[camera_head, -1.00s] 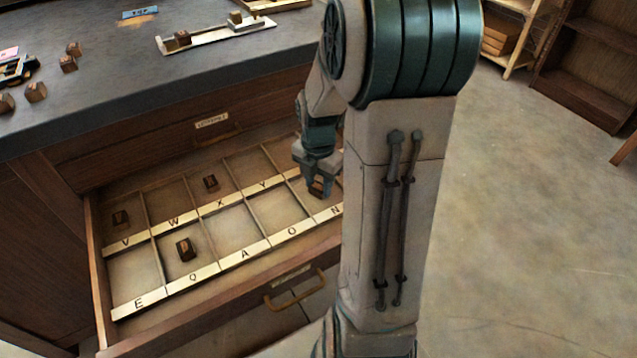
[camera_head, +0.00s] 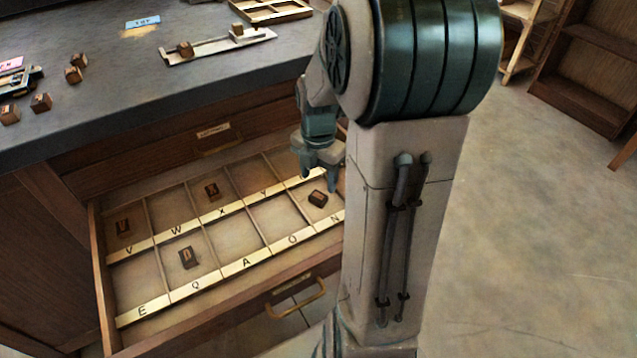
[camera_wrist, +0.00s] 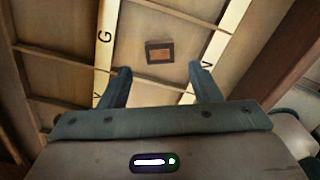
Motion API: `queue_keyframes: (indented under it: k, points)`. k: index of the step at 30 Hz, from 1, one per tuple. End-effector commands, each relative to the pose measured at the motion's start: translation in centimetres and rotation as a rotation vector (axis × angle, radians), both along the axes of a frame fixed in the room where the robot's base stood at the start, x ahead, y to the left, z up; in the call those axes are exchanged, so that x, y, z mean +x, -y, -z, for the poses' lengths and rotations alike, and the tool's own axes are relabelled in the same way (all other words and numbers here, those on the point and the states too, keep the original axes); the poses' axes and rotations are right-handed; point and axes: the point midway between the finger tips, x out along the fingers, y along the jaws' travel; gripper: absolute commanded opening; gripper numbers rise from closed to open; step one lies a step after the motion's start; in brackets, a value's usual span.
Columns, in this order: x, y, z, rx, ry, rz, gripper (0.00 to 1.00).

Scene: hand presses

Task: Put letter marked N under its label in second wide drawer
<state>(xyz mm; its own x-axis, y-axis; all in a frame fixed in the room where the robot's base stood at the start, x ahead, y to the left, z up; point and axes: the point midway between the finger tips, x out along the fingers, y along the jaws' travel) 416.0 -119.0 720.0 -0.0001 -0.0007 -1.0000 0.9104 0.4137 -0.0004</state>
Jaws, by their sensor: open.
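The letter block (camera_head: 317,198) is a small dark wooden block with a brown top. It lies in the front-row compartment beside the strip marked N (camera_head: 335,219), at the right end of the open drawer (camera_head: 97,262). In the wrist view the block (camera_wrist: 160,52) lies on the compartment floor, with nothing touching it. Its face is too small to read. My gripper (camera_head: 322,176) is open and empty, above and behind the block. In the wrist view its two fingers (camera_wrist: 160,80) stand apart, short of the block.
Other blocks lie in the drawer: one in the Q compartment (camera_head: 188,258), one in V (camera_head: 123,227) and one in X (camera_head: 212,190). The counter (camera_head: 120,85) above holds several blocks and a composing tray (camera_head: 215,46).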

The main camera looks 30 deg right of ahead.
Motion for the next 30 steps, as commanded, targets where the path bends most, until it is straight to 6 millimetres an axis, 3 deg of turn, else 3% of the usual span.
queue_keyframes:
  k: [1, 6, 16, 20, 30]
  points:
    - [0.0, 0.0, -1.7, -0.002, 0.004, 0.001, 0.57]
    - [0.0, 0.0, -4.7, -0.001, 0.003, -0.001, 0.57]
    - [-0.4, -0.7, -6.9, -0.005, 0.004, 0.074, 0.57]
    - [-1.5, -2.3, -7.4, -0.013, 0.017, 0.265, 0.57]
    - [-5.4, -6.8, -8.3, -0.001, 0.072, 0.946, 0.57]
